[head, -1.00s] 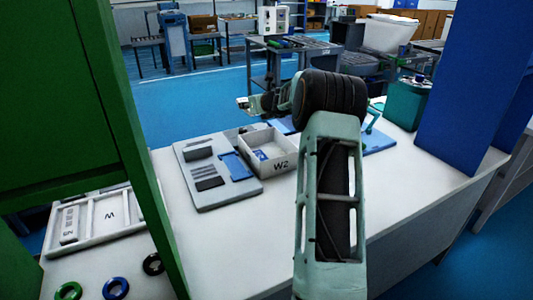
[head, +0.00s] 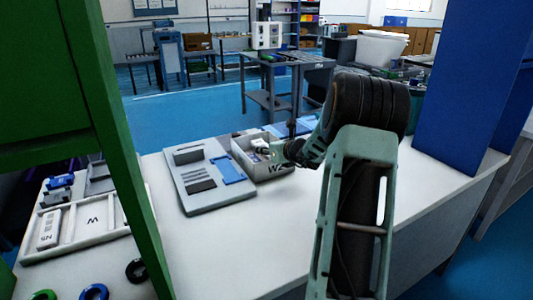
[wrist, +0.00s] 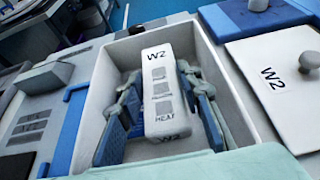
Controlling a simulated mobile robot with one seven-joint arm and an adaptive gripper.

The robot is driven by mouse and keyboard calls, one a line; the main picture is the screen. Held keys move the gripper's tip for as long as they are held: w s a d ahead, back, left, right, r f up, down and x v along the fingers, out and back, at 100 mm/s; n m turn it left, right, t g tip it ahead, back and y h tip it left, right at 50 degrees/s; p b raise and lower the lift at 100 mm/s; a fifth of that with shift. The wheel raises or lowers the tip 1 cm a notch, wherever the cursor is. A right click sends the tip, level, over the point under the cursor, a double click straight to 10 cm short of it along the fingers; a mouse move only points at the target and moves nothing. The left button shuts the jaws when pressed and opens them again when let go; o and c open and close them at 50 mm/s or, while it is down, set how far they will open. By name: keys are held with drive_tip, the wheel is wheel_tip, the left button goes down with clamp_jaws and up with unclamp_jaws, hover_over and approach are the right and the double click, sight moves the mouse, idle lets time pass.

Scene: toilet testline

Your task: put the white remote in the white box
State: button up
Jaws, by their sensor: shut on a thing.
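The white remote (wrist: 160,90), marked "W2" with several grey patches on its face, is between the blue-padded fingers of my gripper (wrist: 160,108) in the wrist view. My gripper is shut on it and holds it over the opening of the white box (wrist: 228,70). The box, also marked "W2", shows in the head view (head: 272,168) on the white table. There, my gripper (head: 272,152) is at the box's top with the remote (head: 260,146). I cannot tell whether the remote touches the box floor.
A grey board (head: 201,200) with dark slots and a blue frame lies left of the box. A white lid (wrist: 275,75) with a knob, marked "W2", lies right of it. A white tray (head: 110,215) is at the left. A green frame (head: 115,130) and blue pillar (head: 470,90) flank the table.

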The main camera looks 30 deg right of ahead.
drive_tip(key=shift+f, duration=0.25)
drive_tip(key=shift+f+b, duration=0.5)
drive_tip(key=shift+b, duration=0.05)
drive_tip(key=shift+f, duration=0.15)
drive_tip(key=o, duration=1.2)
drive_tip(key=shift+f, duration=0.15)
drive_tip(key=shift+a, duration=0.1)
